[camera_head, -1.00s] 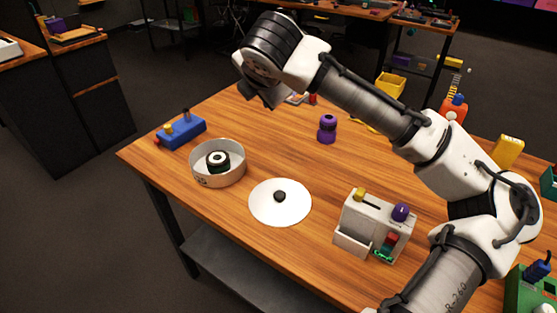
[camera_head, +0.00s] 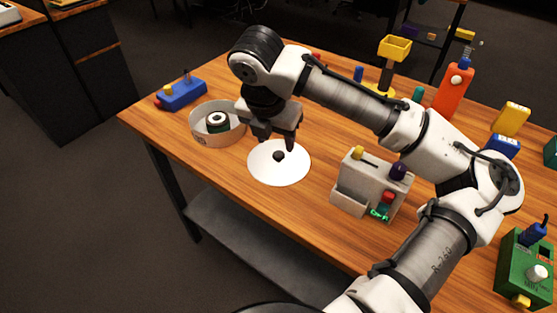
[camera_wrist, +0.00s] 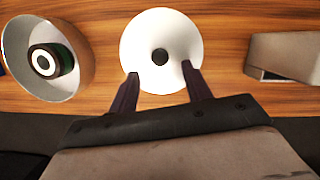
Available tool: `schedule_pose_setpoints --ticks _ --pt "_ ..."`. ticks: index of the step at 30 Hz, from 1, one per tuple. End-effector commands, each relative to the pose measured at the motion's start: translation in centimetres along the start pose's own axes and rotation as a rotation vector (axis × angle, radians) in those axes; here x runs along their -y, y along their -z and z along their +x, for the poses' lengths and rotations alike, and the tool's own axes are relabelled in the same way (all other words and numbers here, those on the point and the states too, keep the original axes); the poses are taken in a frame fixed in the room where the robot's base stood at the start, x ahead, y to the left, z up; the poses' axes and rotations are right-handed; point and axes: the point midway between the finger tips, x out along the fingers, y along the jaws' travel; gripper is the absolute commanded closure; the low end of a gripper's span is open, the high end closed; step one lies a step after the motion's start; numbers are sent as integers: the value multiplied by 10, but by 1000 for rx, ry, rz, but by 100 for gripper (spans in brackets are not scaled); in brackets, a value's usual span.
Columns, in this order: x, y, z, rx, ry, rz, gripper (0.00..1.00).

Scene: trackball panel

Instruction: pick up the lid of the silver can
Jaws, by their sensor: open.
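The lid (camera_head: 268,172) is a white disc with a small dark knob (camera_head: 278,156) at its centre, lying flat on the wooden table. It also shows in the wrist view (camera_wrist: 150,28), knob upward. The can (camera_head: 206,137) is a round, open, silver-grey container to the left of the lid, with a dark green and white round object (camera_head: 217,121) inside. My gripper (camera_head: 277,142) is open and empty, pointing down above the lid. In the wrist view its two fingers (camera_wrist: 161,80) overlap the lid's near edge, with the knob beyond and between them. The height gap cannot be told.
A grey box-like device (camera_head: 352,183) with coloured knobs stands right of the lid. A blue device (camera_head: 184,95) sits left of the can. Orange, yellow and green items stand farther right. Bare tabletop (camera_head: 240,192) lies in front of the lid.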

Motion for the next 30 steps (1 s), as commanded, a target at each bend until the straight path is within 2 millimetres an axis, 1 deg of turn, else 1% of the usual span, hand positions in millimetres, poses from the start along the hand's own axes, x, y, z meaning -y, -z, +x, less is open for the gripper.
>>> schedule_pose_setpoints --ticks 4,9,12,15,20,21,30 --pt "0 0 12 0 1 0 51" --pt "1 0 39 1 1 0 51" --pt "0 0 49 0 -1 0 51" --pt "0 0 54 1 -1 0 51" --pt "0 0 54 1 -2 0 51" --pt "0 0 54 1 -2 0 53" --pt "0 0 53 1 -2 1 92"
